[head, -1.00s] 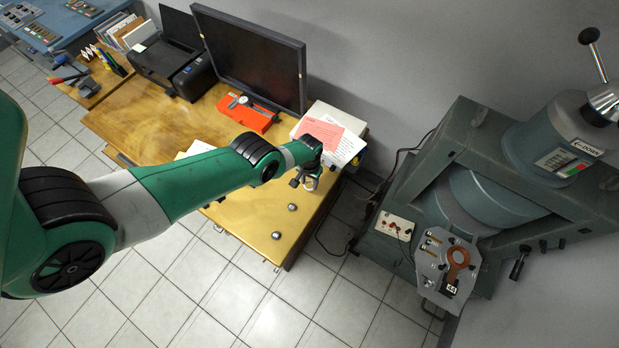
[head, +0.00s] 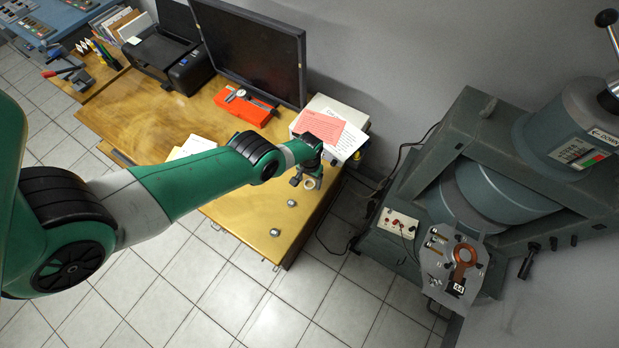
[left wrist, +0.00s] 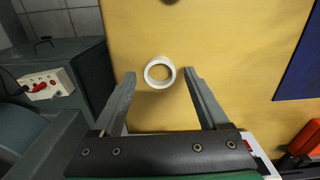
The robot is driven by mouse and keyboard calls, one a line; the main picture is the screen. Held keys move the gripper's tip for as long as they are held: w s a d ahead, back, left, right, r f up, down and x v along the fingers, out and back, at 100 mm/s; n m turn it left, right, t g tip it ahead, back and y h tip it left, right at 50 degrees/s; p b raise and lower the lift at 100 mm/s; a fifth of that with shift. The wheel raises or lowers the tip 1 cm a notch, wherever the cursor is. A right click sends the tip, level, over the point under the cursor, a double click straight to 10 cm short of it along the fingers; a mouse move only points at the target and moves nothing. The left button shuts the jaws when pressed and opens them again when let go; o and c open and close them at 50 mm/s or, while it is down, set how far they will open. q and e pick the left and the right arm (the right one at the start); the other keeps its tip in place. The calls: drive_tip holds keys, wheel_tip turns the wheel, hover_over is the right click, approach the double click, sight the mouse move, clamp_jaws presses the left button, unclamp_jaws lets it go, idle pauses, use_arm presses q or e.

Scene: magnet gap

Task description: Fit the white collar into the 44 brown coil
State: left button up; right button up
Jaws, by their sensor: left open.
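The white collar (left wrist: 160,72) is a short ring lying on the wooden desk. In the left wrist view it sits between and just beyond the tips of my left gripper (left wrist: 159,74), which is open and empty. In the head view my left gripper (head: 306,181) is over the desk's right end, and the collar (head: 309,184) shows beside its fingers. The brown coil (head: 465,257) is a copper-coloured ring on a grey plate at the front of the magnet, with the 44 label (head: 457,287) beside it. My right gripper is in neither view.
Two small metal pieces (head: 292,203) lie on the wooden desk (head: 240,212). Papers (head: 330,133), a monitor (head: 250,55) and a red caliper case (head: 245,107) stand farther back. The green-grey magnet (head: 440,150) stands right of the desk, across a floor gap.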

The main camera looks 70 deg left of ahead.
use_arm(q)
wheel_tip(320, 180, up, 12)
drive_tip(key=p, duration=1.2)
drive_tip(key=shift+r, duration=0.25)
drive_tip(key=shift+f, duration=0.1)
